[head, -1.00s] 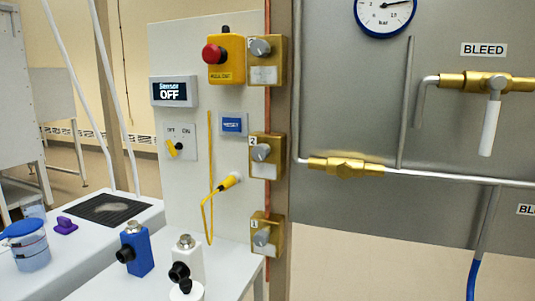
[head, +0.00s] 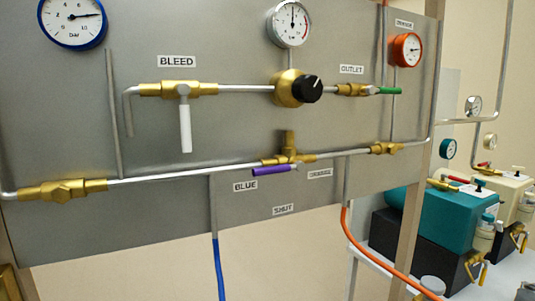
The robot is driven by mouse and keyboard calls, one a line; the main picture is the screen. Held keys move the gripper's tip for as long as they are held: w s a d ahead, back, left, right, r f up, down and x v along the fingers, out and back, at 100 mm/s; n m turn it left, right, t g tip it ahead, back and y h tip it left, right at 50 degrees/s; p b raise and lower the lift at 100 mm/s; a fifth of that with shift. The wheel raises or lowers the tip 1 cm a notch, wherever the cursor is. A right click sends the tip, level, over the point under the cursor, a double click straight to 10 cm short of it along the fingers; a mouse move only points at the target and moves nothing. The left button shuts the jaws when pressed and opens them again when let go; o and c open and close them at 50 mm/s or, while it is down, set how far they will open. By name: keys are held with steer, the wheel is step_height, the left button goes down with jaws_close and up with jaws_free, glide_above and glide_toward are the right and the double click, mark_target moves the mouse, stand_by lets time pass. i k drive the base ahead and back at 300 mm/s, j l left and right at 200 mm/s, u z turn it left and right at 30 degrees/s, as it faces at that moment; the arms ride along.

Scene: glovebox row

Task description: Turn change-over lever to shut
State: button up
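The change-over lever (head: 270,169) is a purple handle on a brass valve (head: 290,154) at the lower middle of the grey panel. The lever lies nearly level and points left, above the BLUE label (head: 245,186). The ORANGE label (head: 320,173) is to the right of the valve. The SHUT label (head: 283,209) is straight below the valve. My gripper is not in view.
Above are a white bleed lever (head: 185,125), a black regulator knob (head: 309,89) and a green outlet lever (head: 389,91). A blue hose (head: 220,268) and an orange hose (head: 365,250) hang below.

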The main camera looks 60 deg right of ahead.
mark_target(299, 166)
steer(key=k+l+z, duration=0.15)
steer(key=k+z, duration=0.15)
steer(key=z, duration=0.15)
steer(key=k+l+z, duration=0.25)
steer(key=z, duration=0.2)
steer(key=i+l+z, duration=0.25)
steer(key=i+j, duration=0.05)
steer(key=i, duration=0.05)
